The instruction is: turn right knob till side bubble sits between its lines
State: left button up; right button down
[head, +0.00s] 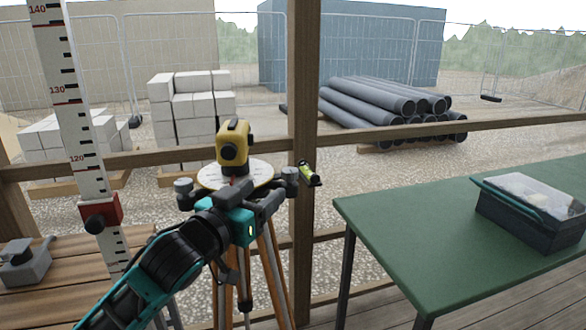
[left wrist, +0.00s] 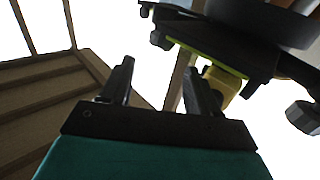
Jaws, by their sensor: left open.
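The yellow level instrument (head: 234,146) stands on a round pale plate (head: 207,178) on top of a tripod (head: 270,262) in the head view. A dark left knob (head: 183,186) and a dark right knob (head: 290,174) show at the plate's sides. A small yellow-green side vial (head: 306,172) is beside the right knob; its bubble is too small to read. My left gripper (head: 258,194) is open just in front of and below the plate. The left wrist view shows its two fingers (left wrist: 158,88) apart with nothing between them; a dark knob (left wrist: 303,116) is off to the right.
A wooden post (head: 303,90) and rail (head: 420,130) stand close behind the tripod. A green table (head: 400,225) with a dark lidded box (head: 525,222) is at right. A red-marked staff (head: 72,110) and a wooden bench (head: 65,280) are at left.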

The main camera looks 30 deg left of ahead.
aim_at(286, 174)
pick_arm(q)
jog(key=w, duration=0.7)
jog(key=w+p, duration=0.1)
jog(key=w, duration=0.3)
jog(key=shift+w+a, duration=0.3)
jog(key=shift+a, duration=0.1)
jog(key=shift+c, duration=0.3)
jog(key=c, duration=0.9)
jog(key=shift+o, duration=0.2)
